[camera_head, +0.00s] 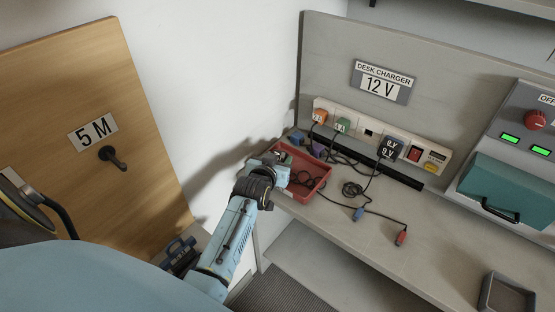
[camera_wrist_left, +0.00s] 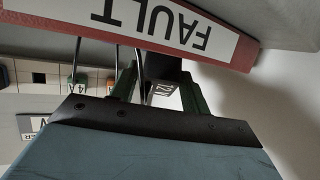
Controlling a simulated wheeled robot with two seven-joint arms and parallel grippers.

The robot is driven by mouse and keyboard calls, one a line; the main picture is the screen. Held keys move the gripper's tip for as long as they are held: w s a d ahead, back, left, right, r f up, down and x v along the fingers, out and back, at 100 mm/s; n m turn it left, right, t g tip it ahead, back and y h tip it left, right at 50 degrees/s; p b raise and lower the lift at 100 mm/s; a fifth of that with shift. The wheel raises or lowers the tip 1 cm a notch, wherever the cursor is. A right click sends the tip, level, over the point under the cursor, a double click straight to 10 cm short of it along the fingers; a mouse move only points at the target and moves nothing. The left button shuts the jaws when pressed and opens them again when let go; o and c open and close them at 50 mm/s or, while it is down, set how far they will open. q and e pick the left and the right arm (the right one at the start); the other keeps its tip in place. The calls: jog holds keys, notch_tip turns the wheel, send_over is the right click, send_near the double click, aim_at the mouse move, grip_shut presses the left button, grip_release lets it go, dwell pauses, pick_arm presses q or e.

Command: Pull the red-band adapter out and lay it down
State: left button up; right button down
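My left gripper (camera_head: 285,163) is at the left end of a red tray (camera_head: 322,182) on the bench. In the left wrist view, a black block with pale print (camera_wrist_left: 162,88) sits between the dark green fingers of this gripper (camera_wrist_left: 160,92). It looks like an adapter; no red band shows on it. I cannot tell whether both fingers touch it. The tray's wall, with an upside-down FAULT label (camera_wrist_left: 165,22), is just beyond. The power strip (camera_head: 355,132) holds an orange adapter (camera_head: 320,115), a green adapter (camera_head: 342,125) and a dark 9 V adapter (camera_head: 391,148). My right gripper is not in view.
Cables with a blue plug (camera_head: 359,213) and a red plug (camera_head: 401,237) lie on the bench (camera_head: 440,235). A teal-fronted box (camera_head: 510,190) stands to the right, and a grey tray (camera_head: 508,292) is near the front. The bench centre front is mostly clear.

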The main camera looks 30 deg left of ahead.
pick_arm(q)
jog(key=shift+o, duration=1.3)
jog(key=shift+s, duration=0.1)
jog(key=p+v, duration=0.2)
jog(key=v, duration=1.1)
jog(key=shift+d+r, duration=0.1)
jog(key=shift+r, duration=0.05)
